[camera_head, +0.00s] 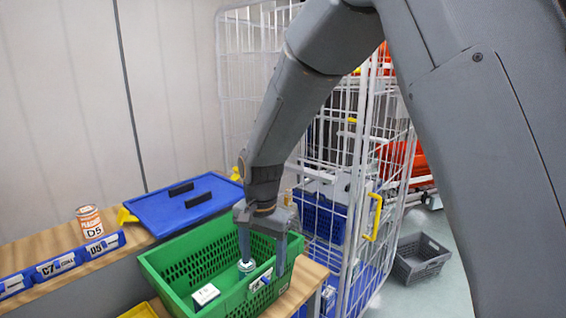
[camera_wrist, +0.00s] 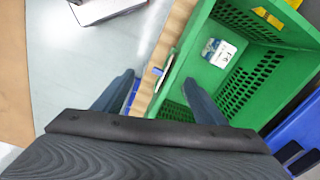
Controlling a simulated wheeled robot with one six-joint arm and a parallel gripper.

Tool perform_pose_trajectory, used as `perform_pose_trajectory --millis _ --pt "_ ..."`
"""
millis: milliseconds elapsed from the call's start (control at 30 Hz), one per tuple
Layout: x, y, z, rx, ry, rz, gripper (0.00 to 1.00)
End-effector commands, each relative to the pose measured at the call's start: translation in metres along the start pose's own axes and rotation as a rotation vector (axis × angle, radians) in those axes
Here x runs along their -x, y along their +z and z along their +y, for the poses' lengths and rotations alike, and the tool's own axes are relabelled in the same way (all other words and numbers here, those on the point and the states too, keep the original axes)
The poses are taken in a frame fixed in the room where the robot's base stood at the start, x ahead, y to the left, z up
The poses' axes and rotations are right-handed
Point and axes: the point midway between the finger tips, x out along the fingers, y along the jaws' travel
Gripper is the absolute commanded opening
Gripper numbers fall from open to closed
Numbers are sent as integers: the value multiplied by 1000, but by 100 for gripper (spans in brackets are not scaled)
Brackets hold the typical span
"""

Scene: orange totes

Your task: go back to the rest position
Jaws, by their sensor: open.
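My gripper (camera_head: 262,268) points down at the near right part of the green crate (camera_head: 165,285). Its fingers are spread with nothing seen held between them. In the wrist view, my gripper (camera_wrist: 158,80) has one finger over the crate (camera_wrist: 196,40) and the other outside its rim. A small white box (camera_head: 205,295) lies in the crate; a white box with blue print also shows in the wrist view (camera_wrist: 220,53). A small can-like item (camera_head: 246,267) shows by the left finger. Its exact place is partly hidden.
A blue lid (camera_head: 180,205) lies on the wooden shelf behind the crate. A white wire cage (camera_head: 355,190) is close on the right. A grey basket (camera_head: 420,262) sits on the floor.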

Motion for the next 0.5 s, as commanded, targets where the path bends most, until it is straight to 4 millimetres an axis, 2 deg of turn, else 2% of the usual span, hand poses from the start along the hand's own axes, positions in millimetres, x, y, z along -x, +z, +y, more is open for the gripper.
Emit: perform_pose_trajectory --millis 167,300,500 --pt "10 -16 54 73 -22 27 65" --pt "18 -24 110 157 -37 62 65" --pt "26 -20 194 292 -43 124 65"
